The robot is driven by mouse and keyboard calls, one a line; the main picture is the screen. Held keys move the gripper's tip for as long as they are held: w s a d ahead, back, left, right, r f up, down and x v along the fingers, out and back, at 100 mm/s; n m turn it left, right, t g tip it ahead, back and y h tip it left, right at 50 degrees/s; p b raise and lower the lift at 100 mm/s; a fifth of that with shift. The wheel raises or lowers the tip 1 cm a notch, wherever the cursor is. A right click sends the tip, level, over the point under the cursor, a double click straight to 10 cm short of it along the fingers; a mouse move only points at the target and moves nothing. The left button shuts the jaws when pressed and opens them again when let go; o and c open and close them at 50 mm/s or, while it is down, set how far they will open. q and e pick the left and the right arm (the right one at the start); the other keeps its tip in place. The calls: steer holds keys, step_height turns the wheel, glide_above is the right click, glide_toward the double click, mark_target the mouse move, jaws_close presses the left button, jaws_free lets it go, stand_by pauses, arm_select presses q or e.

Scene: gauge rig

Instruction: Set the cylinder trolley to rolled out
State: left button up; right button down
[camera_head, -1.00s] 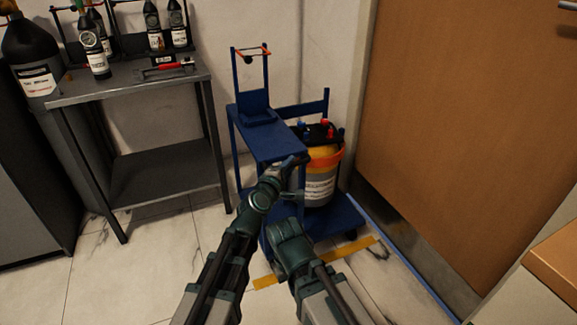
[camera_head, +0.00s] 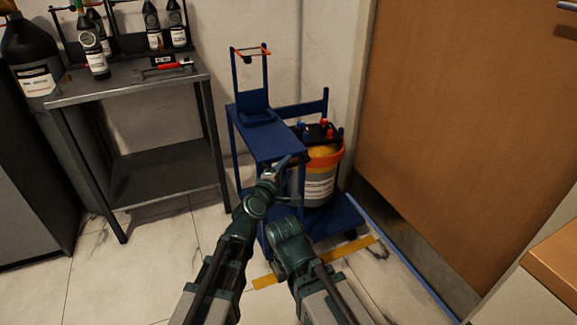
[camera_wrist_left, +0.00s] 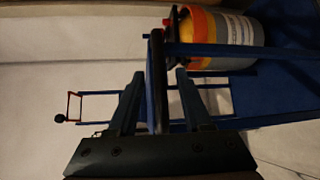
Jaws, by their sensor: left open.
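The blue cylinder trolley (camera_head: 262,143) stands against the wall between the grey bench and the brown door. A grey, yellow and orange cylinder (camera_head: 319,184) sits on its lower deck; it also shows in the left wrist view (camera_wrist_left: 232,40). My left gripper (camera_head: 298,160) is at the front edge of the trolley's upper part. In the left wrist view the left gripper (camera_wrist_left: 157,88) is open, with a dark bar (camera_wrist_left: 157,65) of the trolley between its fingers. Whether the fingers touch it I cannot tell. My right arm shows below the trolley, but its gripper is not visible.
A grey bench (camera_head: 165,172) with bottles stands at left. The brown door (camera_head: 470,130) is close on the right, with a counter corner (camera_head: 560,262) at lower right. A yellow strip (camera_head: 360,246) lies on the floor before the trolley. Open floor lies at lower left.

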arm_select(q)
steer(key=v, duration=0.5)
steer(key=shift+s+a+p, duration=0.2)
steer(key=shift+s+p, duration=0.1)
steer(key=shift+r, duration=0.1)
